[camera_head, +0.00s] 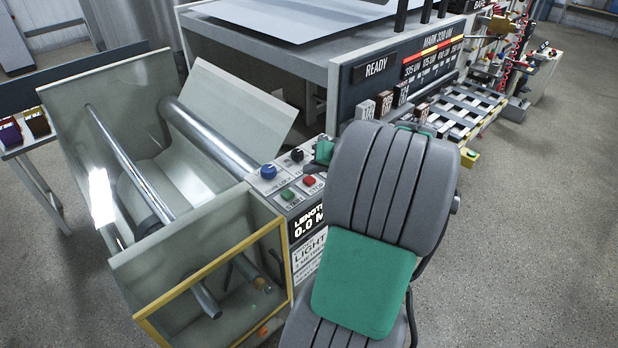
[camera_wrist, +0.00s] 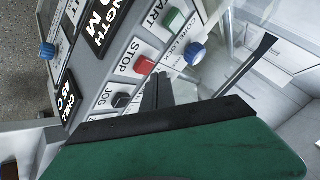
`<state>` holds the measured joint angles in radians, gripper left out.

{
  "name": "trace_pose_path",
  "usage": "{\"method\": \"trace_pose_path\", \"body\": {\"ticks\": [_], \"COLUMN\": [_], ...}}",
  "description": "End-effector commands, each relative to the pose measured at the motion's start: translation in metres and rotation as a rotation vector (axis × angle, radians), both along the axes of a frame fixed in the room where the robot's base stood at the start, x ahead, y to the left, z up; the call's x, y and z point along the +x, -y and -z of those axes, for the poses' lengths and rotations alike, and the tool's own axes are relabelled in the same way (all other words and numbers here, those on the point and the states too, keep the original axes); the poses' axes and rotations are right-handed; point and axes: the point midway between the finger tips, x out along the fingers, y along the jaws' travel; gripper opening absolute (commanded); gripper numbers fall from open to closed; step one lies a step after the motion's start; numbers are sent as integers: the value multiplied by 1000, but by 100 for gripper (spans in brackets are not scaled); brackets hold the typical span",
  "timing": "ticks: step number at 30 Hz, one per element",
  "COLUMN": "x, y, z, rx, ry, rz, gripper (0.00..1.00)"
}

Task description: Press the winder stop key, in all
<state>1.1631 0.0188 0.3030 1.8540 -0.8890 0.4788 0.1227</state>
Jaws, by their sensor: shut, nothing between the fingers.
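The stop key is a red button labelled STOP (camera_wrist: 144,65) on the winder's light-grey panel; it also shows in the head view (camera_head: 309,181). My gripper (camera_head: 308,168) is over the panel, just beyond the red key in the head view. In the wrist view, the dark fingers of my gripper (camera_wrist: 152,84) are together and empty, with their tips close beside the red key. I cannot tell whether they touch the panel. My arm hides part of the panel's right side in the head view.
A green START key (camera_head: 288,195), a blue knob (camera_head: 268,171) and a black key marked JOG (camera_wrist: 120,100) are close to the stop key. The winder's yellow-edged guard (camera_head: 210,268) stands left of the panel. A machine with a READY display (camera_head: 376,68) stands behind.

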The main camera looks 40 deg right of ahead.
Motion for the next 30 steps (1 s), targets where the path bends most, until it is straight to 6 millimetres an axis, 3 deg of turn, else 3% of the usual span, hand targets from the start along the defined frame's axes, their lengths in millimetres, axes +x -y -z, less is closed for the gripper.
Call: {"method": "trace_pose_path", "body": {"ticks": [5, 18, 30], "x": [0, 0, 0], "y": [0, 0, 0], "z": [-6, -50, -50], "rx": [-1, -1, -1], "ry": [1, 1, 1], "rz": [0, 0, 0], "gripper": [0, 0, 0]}}
